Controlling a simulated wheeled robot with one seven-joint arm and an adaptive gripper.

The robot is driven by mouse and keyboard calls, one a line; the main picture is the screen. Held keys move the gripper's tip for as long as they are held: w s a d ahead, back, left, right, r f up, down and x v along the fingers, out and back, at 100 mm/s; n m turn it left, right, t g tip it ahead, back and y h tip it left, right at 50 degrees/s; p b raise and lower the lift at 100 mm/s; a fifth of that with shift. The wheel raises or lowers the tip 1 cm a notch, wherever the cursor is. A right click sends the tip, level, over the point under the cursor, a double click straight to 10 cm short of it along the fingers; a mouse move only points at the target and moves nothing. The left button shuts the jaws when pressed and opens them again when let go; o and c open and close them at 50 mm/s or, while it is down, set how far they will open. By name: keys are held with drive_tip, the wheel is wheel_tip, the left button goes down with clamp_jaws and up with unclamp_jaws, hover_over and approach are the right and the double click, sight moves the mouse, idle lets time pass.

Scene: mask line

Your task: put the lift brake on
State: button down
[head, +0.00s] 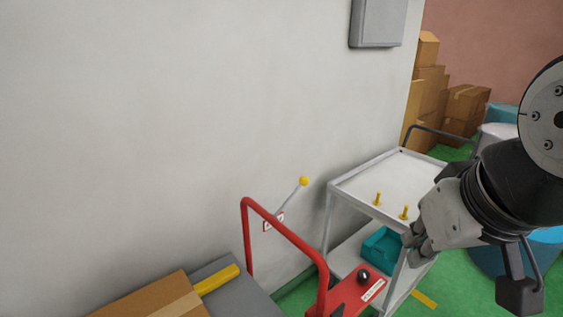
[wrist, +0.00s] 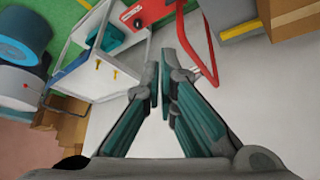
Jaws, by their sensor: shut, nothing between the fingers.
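The lift has a red tubular handle (head: 283,231) and a red panel (head: 350,293) with a black ball knob (head: 363,275) and a white label too small to read. The knob also shows in the wrist view (wrist: 137,22), beyond my fingers. A lever with a yellow ball end (head: 304,181) tilts up from a small red-edged plate on the wall behind the handle. I cannot tell from the labels which control is the brake. My gripper (head: 415,245) is shut and empty, in front of the white cart, right of the knob and apart from it.
A white cart (head: 375,178) with two yellow pegs on top and a teal bin (head: 383,247) below stands right of the lift. A cardboard box (head: 155,300) and a yellow bar (head: 217,279) lie at the lower left. Blue drums and stacked boxes (head: 430,95) stand behind.

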drive_tip(key=w+d+n+t+h+p, duration=0.1)
drive_tip(key=w+n+t, duration=0.1)
drive_tip(key=w, duration=0.9)
drive_tip(key=w+d+n+t, duration=0.2)
drive_tip(key=w, duration=0.9)
drive_tip(key=w+a+f+n+t+y+p, duration=0.1)
drive_tip(key=w+a+f+n+y, duration=0.2)
drive_tip(key=w, duration=0.5)
drive_tip(key=w+a+f+n+t+y, duration=0.2)
drive_tip(key=w+a+f+n+y, duration=0.1)
drive_tip(key=w, duration=0.5)
drive_tip(key=shift+w+a+f+y+p, duration=0.2)
drive_tip(key=shift+a+f+y+p, duration=0.35)
drive_tip(key=shift+f+y, duration=0.95)
drive_tip(key=shift+a+f, duration=0.1)
drive_tip(key=shift+f, duration=0.1)
drive_tip(key=w+a+f, duration=0.3)
drive_tip(key=w+f, duration=0.3)
drive_tip(key=w, duration=0.3)
drive_tip(key=shift+a+f+p, duration=0.15)
drive_tip(key=shift+f+p, duration=0.1)
drive_tip(key=shift+p, duration=0.1)
